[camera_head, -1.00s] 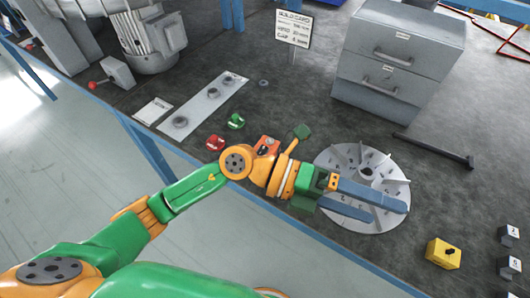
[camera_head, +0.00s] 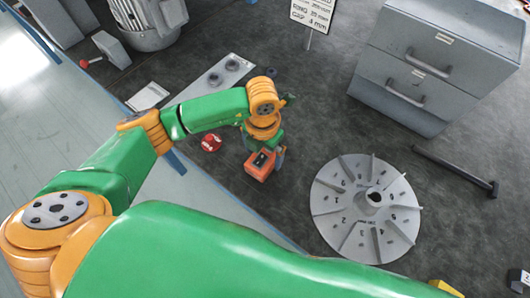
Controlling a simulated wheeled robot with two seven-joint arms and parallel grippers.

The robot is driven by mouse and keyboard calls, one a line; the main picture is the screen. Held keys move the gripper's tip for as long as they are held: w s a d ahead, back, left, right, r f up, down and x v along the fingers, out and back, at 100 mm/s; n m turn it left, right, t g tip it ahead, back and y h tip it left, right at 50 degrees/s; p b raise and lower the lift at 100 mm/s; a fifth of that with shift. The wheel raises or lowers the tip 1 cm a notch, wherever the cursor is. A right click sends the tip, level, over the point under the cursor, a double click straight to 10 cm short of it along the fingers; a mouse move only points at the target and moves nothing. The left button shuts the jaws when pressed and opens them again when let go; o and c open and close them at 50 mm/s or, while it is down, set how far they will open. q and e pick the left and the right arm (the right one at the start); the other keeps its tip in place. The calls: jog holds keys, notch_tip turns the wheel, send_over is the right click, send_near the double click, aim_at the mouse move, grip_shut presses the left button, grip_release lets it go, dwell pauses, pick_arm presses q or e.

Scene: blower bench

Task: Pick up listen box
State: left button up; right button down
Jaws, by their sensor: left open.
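My left gripper (camera_head: 280,157) points down over the bench, between a small red piece (camera_head: 211,143) and the finned disc (camera_head: 366,207). My right gripper is not in view.
A grey drawer cabinet (camera_head: 434,60) and a dark bar (camera_head: 455,171) are at the right. A motor (camera_head: 147,22) stands at the upper left. A small block (camera_head: 518,279) is at the right edge.

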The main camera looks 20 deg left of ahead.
aim_at(263, 154)
pick_arm(q)
notch_tip(263, 154, down, 3)
jog(key=shift+s+r, duration=0.1)
jog(key=shift+s, duration=0.05)
jog(key=shift+w+f, duration=0.35)
jog(key=shift+f, duration=0.1)
jog(key=shift+s+r, duration=0.15)
jog(key=c, duration=1.4)
